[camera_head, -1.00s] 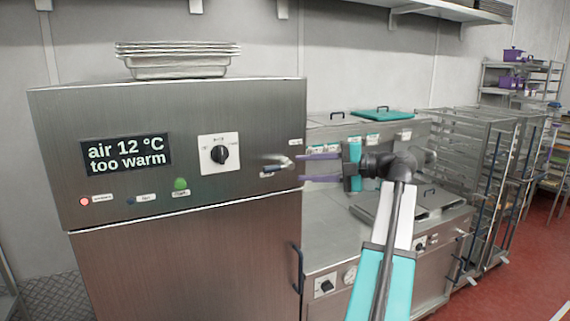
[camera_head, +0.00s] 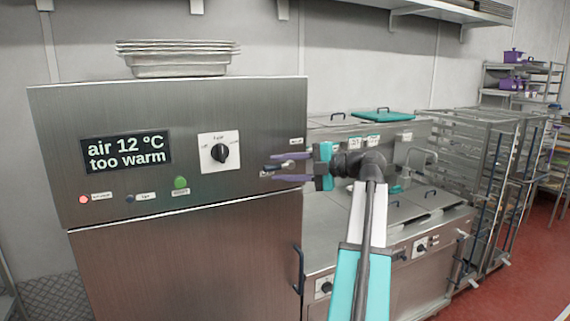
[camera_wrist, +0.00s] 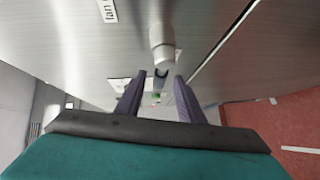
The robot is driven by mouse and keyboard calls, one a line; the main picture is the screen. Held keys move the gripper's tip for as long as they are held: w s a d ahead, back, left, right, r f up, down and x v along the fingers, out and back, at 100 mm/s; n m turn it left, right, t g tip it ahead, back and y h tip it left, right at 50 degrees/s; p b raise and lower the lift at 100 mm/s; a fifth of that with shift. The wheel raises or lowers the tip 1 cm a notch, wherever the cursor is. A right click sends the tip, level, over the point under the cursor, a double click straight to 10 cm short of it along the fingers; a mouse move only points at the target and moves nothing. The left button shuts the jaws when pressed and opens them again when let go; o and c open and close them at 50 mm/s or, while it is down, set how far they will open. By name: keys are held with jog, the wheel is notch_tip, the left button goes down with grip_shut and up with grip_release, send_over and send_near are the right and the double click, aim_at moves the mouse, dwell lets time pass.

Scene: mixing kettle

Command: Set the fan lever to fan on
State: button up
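The fan lever (camera_head: 288,165) is a small silver lever at the right edge of the steel cabinet's upper panel. The wrist view shows it as a silver cylinder (camera_wrist: 162,45) with a dark forked piece near its end. My gripper (camera_head: 277,168) is open, with its purple fingers pointing left, one above and one below the lever. In the wrist view the finger tips (camera_wrist: 160,76) lie either side of the lever's near end, with gaps showing. A label beginning "fan" (camera_wrist: 108,10) is cut off at the top. I cannot read the lever's set position.
The cabinet (camera_head: 200,250) carries a display (camera_head: 126,152) reading "air 12 °C too warm", a black rotary knob (camera_head: 219,153), a green button (camera_head: 180,183) and a lit red lamp (camera_head: 84,199). Steel kettle units (camera_head: 400,215) stand to the right. Trays (camera_head: 180,60) lie on top.

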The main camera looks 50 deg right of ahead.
aim_at(277, 167)
jog(key=shift+b+x, duration=0.3)
jog(key=shift+x, duration=0.95)
jog(key=shift+w, duration=0.1)
jog(key=shift+w+a+p, duration=0.1)
jog(key=shift+w+p, duration=0.05)
jog(key=shift+p, duration=0.15)
